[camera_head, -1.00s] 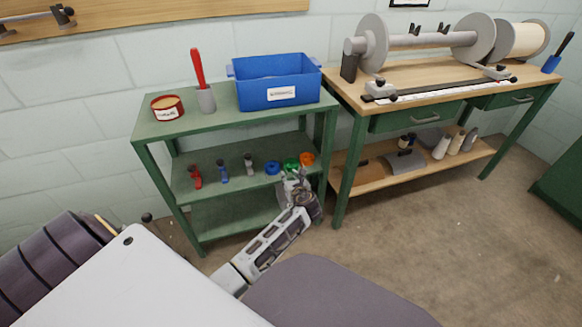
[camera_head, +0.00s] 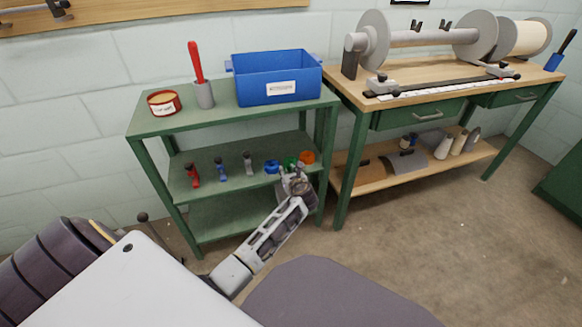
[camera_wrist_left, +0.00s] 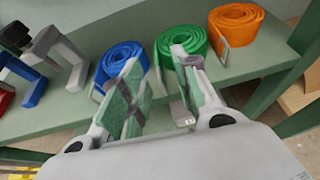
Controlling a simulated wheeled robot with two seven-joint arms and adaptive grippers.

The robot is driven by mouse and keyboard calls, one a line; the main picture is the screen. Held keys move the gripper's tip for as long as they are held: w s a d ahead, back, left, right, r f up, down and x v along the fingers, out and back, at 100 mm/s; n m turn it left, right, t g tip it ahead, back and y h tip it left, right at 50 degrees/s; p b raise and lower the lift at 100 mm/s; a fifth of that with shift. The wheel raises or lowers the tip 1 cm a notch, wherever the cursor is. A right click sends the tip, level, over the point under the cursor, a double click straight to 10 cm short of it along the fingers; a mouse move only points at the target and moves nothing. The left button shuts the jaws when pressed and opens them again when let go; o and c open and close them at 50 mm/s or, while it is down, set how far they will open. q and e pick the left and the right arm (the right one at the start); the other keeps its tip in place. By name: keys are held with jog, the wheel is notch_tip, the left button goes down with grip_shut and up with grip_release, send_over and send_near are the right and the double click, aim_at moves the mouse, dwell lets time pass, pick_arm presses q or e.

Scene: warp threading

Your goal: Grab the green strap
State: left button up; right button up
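The green strap (camera_wrist_left: 180,42) is a coiled roll on the middle shelf, between a blue strap and an orange strap. In the head view the green strap (camera_head: 290,162) shows just behind my left gripper (camera_head: 296,180). In the left wrist view my left gripper (camera_wrist_left: 157,75) is open, its two fingers spread, with nothing held between them. The right finger overlaps the front of the green roll, and the left finger is in front of the blue roll. I cannot tell whether the fingers touch either one. My right gripper is not in view.
The blue strap (camera_wrist_left: 122,62) and orange strap (camera_wrist_left: 240,24) flank the green one closely. Clamps (camera_wrist_left: 58,52) stand farther left on the shelf. The green shelf unit's top board (camera_head: 215,117) lies above, and its post (camera_head: 323,160) stands to the right.

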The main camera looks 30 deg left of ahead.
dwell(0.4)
pick_arm(q)
grip_shut()
jog(key=shift+r, duration=0.25)
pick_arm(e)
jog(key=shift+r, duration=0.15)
pick_arm(q)
jog(key=shift+r+p, duration=0.8)
jog(key=shift+r, duration=0.3)
notch_tip(320, 180, up, 8)
jog(key=p, duration=0.4)
jog(key=shift+f, duration=0.25)
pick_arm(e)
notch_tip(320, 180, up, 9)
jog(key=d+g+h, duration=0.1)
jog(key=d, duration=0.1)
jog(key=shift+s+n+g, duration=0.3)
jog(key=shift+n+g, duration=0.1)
